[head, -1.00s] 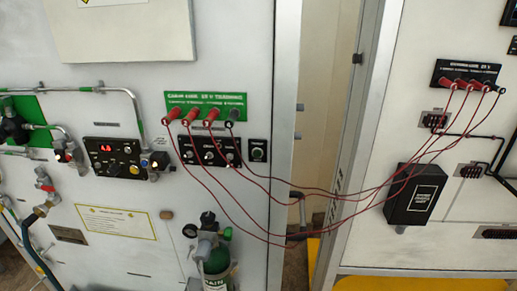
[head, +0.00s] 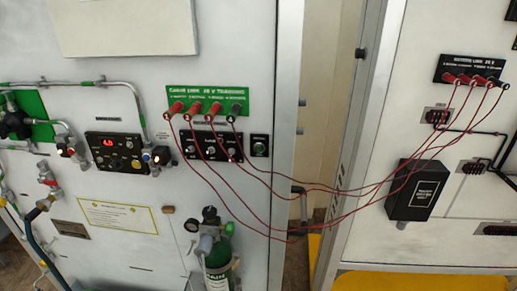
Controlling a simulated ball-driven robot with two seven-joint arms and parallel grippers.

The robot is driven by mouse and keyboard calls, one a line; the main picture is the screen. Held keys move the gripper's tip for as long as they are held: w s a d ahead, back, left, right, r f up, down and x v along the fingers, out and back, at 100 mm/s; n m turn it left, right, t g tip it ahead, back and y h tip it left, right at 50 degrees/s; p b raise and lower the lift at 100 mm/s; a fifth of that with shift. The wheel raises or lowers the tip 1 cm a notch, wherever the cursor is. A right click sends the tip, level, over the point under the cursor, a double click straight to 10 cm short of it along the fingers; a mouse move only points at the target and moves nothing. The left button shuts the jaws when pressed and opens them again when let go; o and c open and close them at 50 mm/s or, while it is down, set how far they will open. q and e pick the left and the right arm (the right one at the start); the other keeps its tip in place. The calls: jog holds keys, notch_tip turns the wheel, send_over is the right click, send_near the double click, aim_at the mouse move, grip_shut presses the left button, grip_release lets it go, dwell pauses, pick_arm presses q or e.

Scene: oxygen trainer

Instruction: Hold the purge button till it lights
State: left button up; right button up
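No button is readably marked purge in the head view, so I cannot tell which one it is. A small black panel (head: 260,145) with one round button sits further right. Neither of my grippers is in view, and nothing touches these controls.
Several red leads (head: 320,188) hang from the green socket panel (head: 207,102) across the gap to the black socket strip (head: 471,70). A green bottle (head: 217,262) stands low in front. Pipes and a hose (head: 33,245) run at left.

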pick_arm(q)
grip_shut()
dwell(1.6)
